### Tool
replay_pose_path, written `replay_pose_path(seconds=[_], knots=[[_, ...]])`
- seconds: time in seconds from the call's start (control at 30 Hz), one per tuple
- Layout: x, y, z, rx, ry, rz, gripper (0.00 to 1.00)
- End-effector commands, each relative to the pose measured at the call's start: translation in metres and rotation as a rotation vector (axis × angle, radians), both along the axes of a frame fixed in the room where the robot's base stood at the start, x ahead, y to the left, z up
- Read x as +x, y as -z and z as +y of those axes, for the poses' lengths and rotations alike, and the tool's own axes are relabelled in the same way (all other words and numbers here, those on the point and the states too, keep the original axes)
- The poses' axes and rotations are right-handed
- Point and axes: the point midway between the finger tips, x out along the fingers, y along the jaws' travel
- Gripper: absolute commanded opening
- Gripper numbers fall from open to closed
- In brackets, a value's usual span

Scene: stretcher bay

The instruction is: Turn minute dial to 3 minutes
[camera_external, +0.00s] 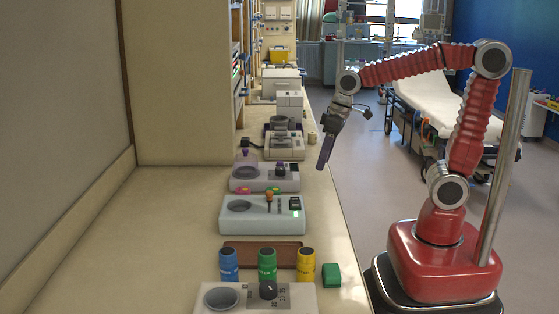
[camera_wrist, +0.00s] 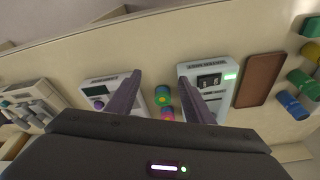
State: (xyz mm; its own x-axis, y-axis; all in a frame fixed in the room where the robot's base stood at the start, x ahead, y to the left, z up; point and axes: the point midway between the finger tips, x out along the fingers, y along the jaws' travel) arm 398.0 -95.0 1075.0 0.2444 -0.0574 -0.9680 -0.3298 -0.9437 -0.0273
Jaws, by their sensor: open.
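A white device with a black dial (camera_external: 268,290) on a grey panel stands at the front of the bench. Behind it are a pale device with an orange-topped lever (camera_external: 268,198) and one with a dark knob (camera_external: 280,170). In the wrist view a white device with a purple knob (camera_wrist: 98,104) lies left of the fingers. I cannot tell which is the minute dial or read its setting.
Blue (camera_external: 228,265), green (camera_external: 267,264) and yellow (camera_external: 306,264) canisters, a green block (camera_external: 331,275) and a brown tray (camera_external: 233,255) sit between devices. More equipment lines the bench behind. A stretcher (camera_external: 430,100) stands at right. The bench's left side is clear.

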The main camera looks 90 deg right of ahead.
Motion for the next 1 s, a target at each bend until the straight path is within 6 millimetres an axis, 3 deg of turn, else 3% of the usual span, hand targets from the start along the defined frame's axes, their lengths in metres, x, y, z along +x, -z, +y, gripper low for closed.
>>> replay_pose_path(seconds=[0.7,1.0], knots=[[0.107,-0.007,-0.121,0.133,0.57,0.135,0.47],[0.135,-0.032,-0.145,0.177,0.808,0.143,0.47]])
